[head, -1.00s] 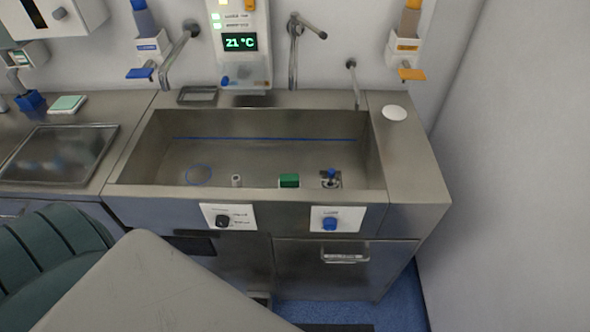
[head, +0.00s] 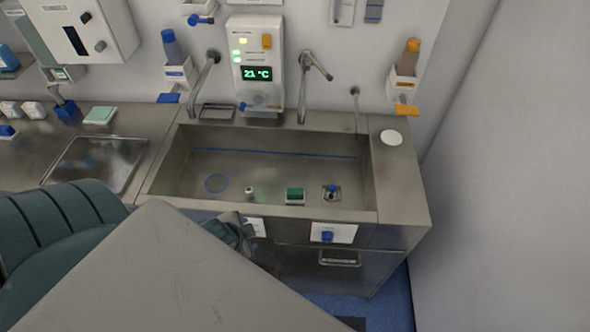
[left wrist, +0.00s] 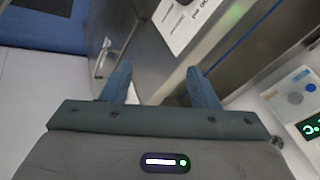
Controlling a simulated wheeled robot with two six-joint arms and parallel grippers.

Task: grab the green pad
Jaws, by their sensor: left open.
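A small green pad (head: 295,195), green on top with a pale lower part, lies in the sink near its front wall. A second, paler green pad (head: 99,115) lies on the counter left of the sink. My left gripper (head: 238,232) shows partly at the sink's front face, below and left of the pad in the sink; a large grey surface hides the rest. In the left wrist view its two blue-grey fingers (left wrist: 161,82) are apart with nothing between them. Neither pad is seen there. My right gripper is not in view.
The steel sink (head: 390,175) has a raised front edge with knob panels (head: 334,233) below it. A small light cylinder (head: 249,192) and a blue-topped fitting (head: 332,192) flank the pad inside. Taps (head: 303,85) hang over the back.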

